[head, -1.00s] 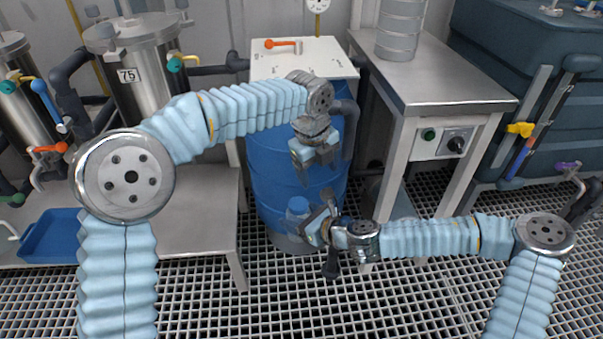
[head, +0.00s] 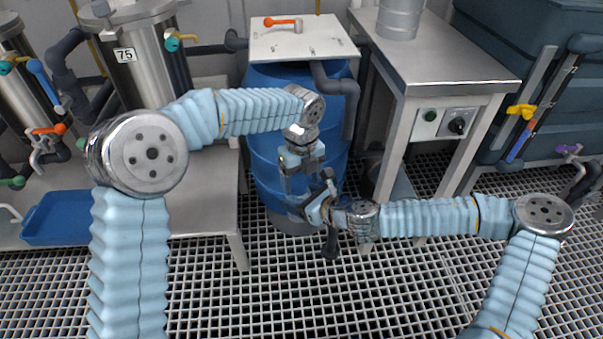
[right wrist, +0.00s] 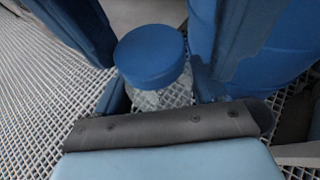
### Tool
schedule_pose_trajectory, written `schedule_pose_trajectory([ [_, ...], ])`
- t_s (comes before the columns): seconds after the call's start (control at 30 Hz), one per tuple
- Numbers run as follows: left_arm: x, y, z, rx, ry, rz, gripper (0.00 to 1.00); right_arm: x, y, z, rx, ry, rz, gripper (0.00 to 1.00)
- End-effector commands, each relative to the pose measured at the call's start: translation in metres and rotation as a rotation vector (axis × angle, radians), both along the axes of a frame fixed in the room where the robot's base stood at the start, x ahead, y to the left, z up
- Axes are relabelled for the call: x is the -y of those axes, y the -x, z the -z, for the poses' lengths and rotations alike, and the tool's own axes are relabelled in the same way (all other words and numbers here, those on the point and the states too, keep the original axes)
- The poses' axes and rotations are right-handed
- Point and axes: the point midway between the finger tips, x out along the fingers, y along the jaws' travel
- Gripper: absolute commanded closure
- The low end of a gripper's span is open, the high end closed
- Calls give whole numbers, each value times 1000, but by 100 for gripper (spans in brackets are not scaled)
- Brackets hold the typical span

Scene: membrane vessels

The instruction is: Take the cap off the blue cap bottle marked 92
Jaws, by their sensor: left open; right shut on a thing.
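The bottle with a round blue cap (right wrist: 150,55) shows in the right wrist view, upright, with a clear body (right wrist: 163,97) below the cap. No marking 92 is readable. My right gripper (right wrist: 160,93) is shut on the bottle's body below the cap. In the head view my right gripper (head: 309,207) is low in front of the blue drum. My left gripper (head: 299,186) is open, pointing down just above it, its fingers at the bottle's top. In the head view the bottle is mostly hidden by the grippers; I cannot tell whether the left fingers touch the cap.
A blue drum (head: 268,150) with a white lid board (head: 300,42) stands close behind the grippers. A steel table (head: 440,60) with a control box is at right. A steel vessel marked 75 (head: 150,65) and a blue tray (head: 60,218) are at left. Grating floor lies in front.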

Motion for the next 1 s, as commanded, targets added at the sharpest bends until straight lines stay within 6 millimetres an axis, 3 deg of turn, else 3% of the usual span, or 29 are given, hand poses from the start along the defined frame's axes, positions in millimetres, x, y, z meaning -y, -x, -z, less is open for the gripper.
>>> schedule_pose_trajectory([
  [0.1,0,0,0,0,0,0,26,0,0,0,0,0,0,100],
  [0.47,2,0,-1,2,4,2,81,-2,1,0,0,-1,-6,100],
  [0.63,4,-1,-2,4,8,-71,84,-3,3,-1,1,-2,-12,100],
  [0.77,5,-2,-3,3,9,-366,84,-4,4,-1,1,-3,-16,100],
  [1.0,5,-7,-4,-3,10,-1145,84,-5,4,-1,2,-4,-18,100],
])
